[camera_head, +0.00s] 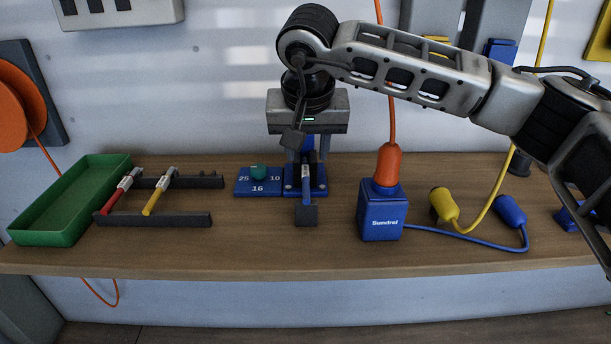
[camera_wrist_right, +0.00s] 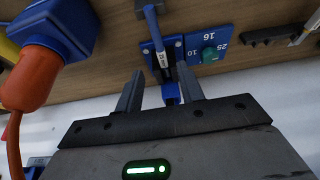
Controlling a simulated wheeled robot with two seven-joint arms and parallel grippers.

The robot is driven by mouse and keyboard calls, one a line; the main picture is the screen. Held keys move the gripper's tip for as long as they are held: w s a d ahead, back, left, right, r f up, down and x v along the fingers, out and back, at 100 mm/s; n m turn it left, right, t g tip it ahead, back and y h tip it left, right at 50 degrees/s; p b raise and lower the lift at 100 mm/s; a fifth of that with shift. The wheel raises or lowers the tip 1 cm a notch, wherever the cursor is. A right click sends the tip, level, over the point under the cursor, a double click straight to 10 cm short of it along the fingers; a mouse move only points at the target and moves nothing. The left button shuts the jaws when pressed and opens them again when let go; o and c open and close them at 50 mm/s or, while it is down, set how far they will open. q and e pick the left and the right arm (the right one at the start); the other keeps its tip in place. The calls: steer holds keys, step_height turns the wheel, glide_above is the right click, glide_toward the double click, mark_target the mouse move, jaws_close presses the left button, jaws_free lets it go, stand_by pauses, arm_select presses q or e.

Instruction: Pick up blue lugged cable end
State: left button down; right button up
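The blue lugged cable end (camera_head: 306,187) is a slim blue piece with a pale label. It lies lengthwise between a blue stand (camera_head: 290,181) and a small dark grey block (camera_head: 306,214). It also shows in the right wrist view (camera_wrist_right: 156,37), beyond the fingertips. My right gripper (camera_head: 308,148) hangs over the rear of the stand, pointing down. In the wrist view its two fingers (camera_wrist_right: 160,82) are spread apart with nothing gripped; the cable end lies roughly in line with the gap. The gripper partly hides the stand's rear. My left gripper is out of view.
A blue plate with a green knob (camera_head: 258,172) sits left of the stand. A rack (camera_head: 152,220) holds red and yellow pieces beside a green tray (camera_head: 70,240). A blue box (camera_head: 381,225) with an orange plug stands right, near yellow and blue connectors (camera_head: 510,210).

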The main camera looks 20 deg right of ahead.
mark_target(305, 175)
steer(key=shift+x, duration=3)
steer(key=shift+a, duration=0.1)
jaws_close()
